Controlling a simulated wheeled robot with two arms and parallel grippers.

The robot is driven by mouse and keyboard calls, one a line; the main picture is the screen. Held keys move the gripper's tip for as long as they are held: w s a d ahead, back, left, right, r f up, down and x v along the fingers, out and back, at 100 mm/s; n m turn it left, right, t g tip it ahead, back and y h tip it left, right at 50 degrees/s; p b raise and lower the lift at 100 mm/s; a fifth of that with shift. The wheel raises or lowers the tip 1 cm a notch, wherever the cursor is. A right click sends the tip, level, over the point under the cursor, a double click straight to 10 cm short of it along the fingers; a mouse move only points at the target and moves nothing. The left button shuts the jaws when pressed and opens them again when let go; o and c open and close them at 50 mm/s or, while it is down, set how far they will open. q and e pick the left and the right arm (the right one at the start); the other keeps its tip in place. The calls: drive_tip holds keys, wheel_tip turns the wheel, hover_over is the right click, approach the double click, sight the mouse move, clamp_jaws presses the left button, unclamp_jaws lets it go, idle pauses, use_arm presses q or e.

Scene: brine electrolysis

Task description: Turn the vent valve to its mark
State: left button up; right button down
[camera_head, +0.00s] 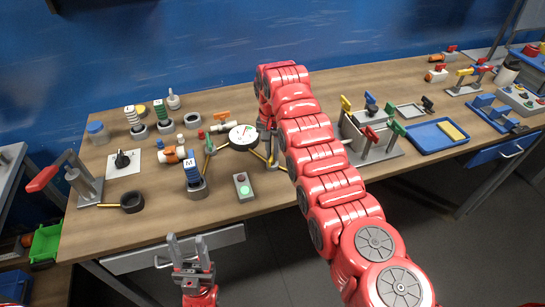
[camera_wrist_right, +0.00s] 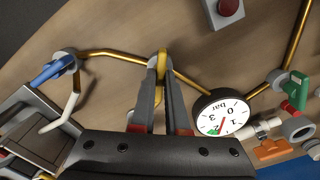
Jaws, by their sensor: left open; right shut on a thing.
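A yellow valve handle (camera_wrist_right: 161,66) stands on a brass pipe (camera_wrist_right: 110,52) in the right wrist view. My right gripper (camera_wrist_right: 161,82) is shut on this handle, with its fingers on either side. Which valve is the vent valve is not labelled, and no mark for it can be made out. A round white pressure gauge (camera_head: 243,137) sits beside the gripped valve; it also shows in the right wrist view (camera_wrist_right: 222,113). In the head view my right arm hides most of the valve. My left gripper (camera_head: 188,243) is open and empty in front of the bench.
A blue-handled valve (camera_wrist_right: 52,70), a green-handled valve (camera_wrist_right: 297,90) and an orange handle (camera_wrist_right: 274,150) are near the gripped one. A button box (camera_head: 243,186) stands in front of the gauge. A blue tray (camera_head: 425,138) lies at the right.

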drive_tip(key=n+b, duration=0.2)
drive_tip(key=n, duration=0.1)
drive_tip(key=shift+n, duration=0.3)
drive_tip(key=shift+n+b, duration=0.55)
drive_tip(key=shift+n, duration=1.05)
drive_tip(key=c, duration=0.9)
unclamp_jaws()
drive_tip(key=shift+r, duration=0.1)
